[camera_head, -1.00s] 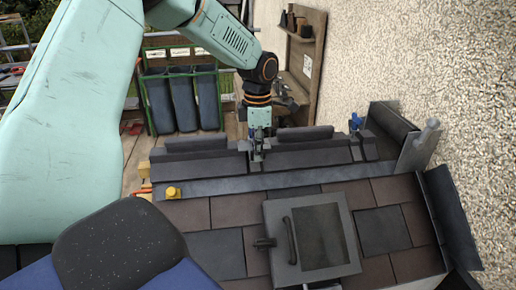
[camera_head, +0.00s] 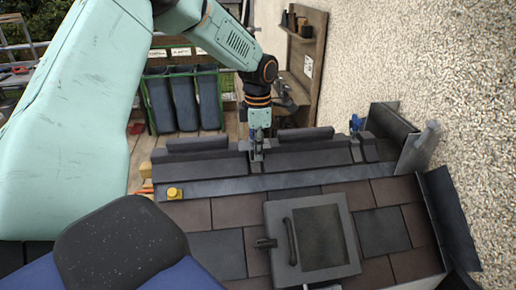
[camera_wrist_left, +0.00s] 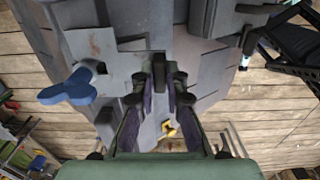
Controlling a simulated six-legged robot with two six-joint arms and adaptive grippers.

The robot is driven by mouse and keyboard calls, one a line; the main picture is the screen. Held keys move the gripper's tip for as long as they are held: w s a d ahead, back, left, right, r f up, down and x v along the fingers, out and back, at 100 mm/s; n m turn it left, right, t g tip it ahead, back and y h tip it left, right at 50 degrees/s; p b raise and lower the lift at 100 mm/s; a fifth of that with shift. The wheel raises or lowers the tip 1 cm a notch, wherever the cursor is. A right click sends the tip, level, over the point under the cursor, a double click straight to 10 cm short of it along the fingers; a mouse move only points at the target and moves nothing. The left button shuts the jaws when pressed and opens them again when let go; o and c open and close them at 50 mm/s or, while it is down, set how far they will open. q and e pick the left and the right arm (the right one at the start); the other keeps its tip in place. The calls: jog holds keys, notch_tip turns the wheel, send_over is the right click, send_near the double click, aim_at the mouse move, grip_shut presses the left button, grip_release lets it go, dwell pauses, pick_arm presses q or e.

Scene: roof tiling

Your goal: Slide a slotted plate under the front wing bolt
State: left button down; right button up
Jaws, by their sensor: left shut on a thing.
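My left gripper (camera_head: 258,146) points down at the ridge of the model roof, near the middle of the dark ridge caps. In the left wrist view my left gripper (camera_wrist_left: 160,85) is shut on a small dark part between its fingertips. I cannot tell whether that part belongs to a slotted plate. A blue wing bolt (camera_wrist_left: 68,90) lies left of the fingers, beside a light grey plate (camera_wrist_left: 93,55) with a notch in its edge. Another blue wing bolt (camera_head: 355,123) stands farther right on the ridge in the head view. My right gripper is not in view.
A roof window (camera_head: 322,238) and brown and grey tiles cover the near slope. A yellow knob (camera_head: 174,193) sits at the left end of the grey strip. A rough wall (camera_head: 430,60) closes the right side. Blue bins (camera_head: 185,100) stand behind on the wooden deck.

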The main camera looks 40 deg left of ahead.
pick_arm(q)
jog(key=shift+a, duration=0.1)
dwell(0.3)
jog(key=shift+w+a+f+p, duration=0.1)
jog(key=shift+w+a+p, duration=0.15)
jog(key=shift+p, duration=0.2)
dwell(0.6)
jog(key=c, duration=1.3)
grip_release()
jog(key=shift+r+p, duration=2.1)
jog(key=shift+p, duration=0.6)
jog(key=shift+r, duration=0.9)
